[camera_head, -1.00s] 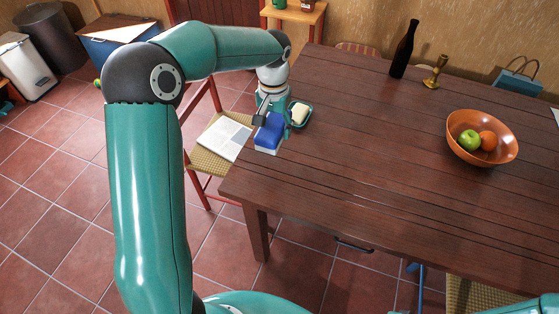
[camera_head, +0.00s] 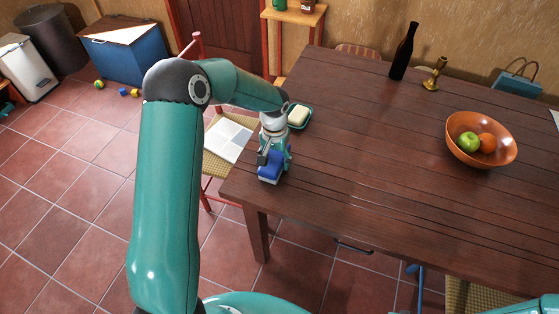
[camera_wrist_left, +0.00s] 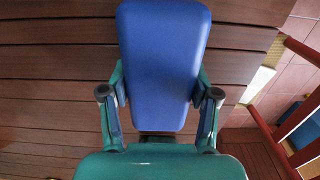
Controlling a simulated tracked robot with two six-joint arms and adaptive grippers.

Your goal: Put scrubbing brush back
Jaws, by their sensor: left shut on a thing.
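The scrubbing brush (camera_head: 270,176) has a blue back. It is at the near left corner of the wooden table (camera_head: 380,190). My left gripper (camera_head: 273,163) is shut on it from above. In the left wrist view the blue back (camera_wrist_left: 163,60) sits between the two fingers of my left gripper (camera_wrist_left: 160,103). Its bristles are hardly visible, and I cannot tell whether the brush touches the table top. My right gripper is not in view.
A green dish (camera_head: 307,121) with a pale bar of soap (camera_head: 298,115) stands just behind my left gripper. A chair with an open newspaper (camera_head: 227,140) is left of the table. A copper fruit bowl (camera_head: 461,150), bottle (camera_head: 404,52) and candlestick (camera_head: 434,73) stand farther right. The table's middle is clear.

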